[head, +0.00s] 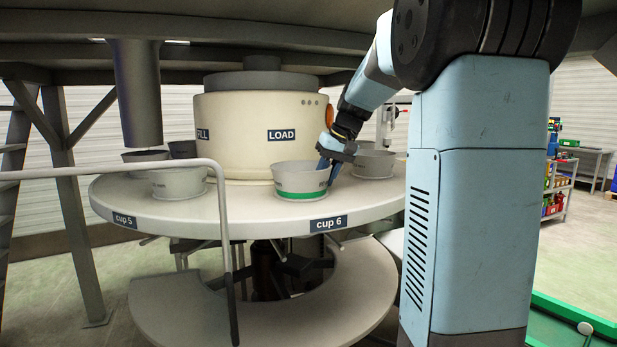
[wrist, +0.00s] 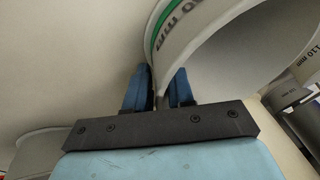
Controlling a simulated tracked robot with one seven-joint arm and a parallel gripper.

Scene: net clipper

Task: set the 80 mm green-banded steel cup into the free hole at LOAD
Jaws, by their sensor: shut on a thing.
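The green-banded steel cup (head: 301,181) is upright at the cup 6 position of the round table (head: 240,207), in front of the LOAD sign (head: 281,135). Its green band is near its base, close to the table top. I cannot tell whether it is seated in the hole, which is hidden beneath it. My gripper (head: 328,168) is at the cup's right side. In the wrist view my gripper (wrist: 160,92) has its two blue fingers shut on the wall of the cup (wrist: 205,35), one on each side.
Other grey cups stand on the table at the left (head: 178,183) and at the right behind my gripper (head: 374,163). A grey handrail (head: 222,215) stands at the front left. A vertical pipe (head: 138,95) hangs above the left cups. A 110 mm cup (wrist: 305,65) shows at right in the wrist view.

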